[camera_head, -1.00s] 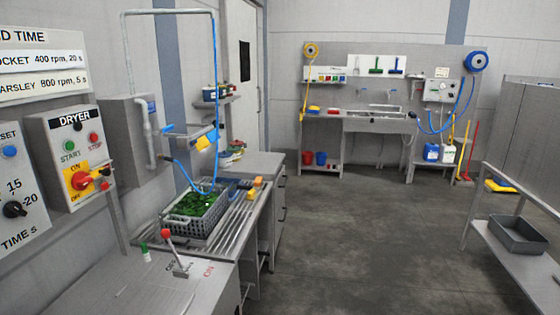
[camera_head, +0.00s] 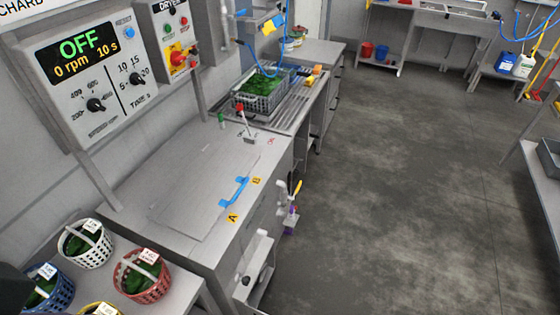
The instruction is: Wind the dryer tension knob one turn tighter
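The dryer counter (camera_head: 190,175) has a flat lid with a blue handle (camera_head: 235,191), marked A and B. On its front side are a small fitting with a yellow lever (camera_head: 297,188) and a purple part (camera_head: 290,222). Lower down, a pale bracket or open housing (camera_head: 255,262) holds a small dark round part (camera_head: 246,282). I cannot tell which of these is the tension knob. The control panel (camera_head: 90,70) reads OFF, 0 rpm, 10 s, and has two black dials. Neither gripper is in view.
Baskets of greens stand at the lower left: white (camera_head: 86,244), red (camera_head: 143,276), blue (camera_head: 48,288) and partly seen yellow (camera_head: 100,309). A red-tipped lever (camera_head: 243,117) stands on the counter. A grey crate (camera_head: 262,95) holds greens behind. The floor (camera_head: 410,190) at right is clear.

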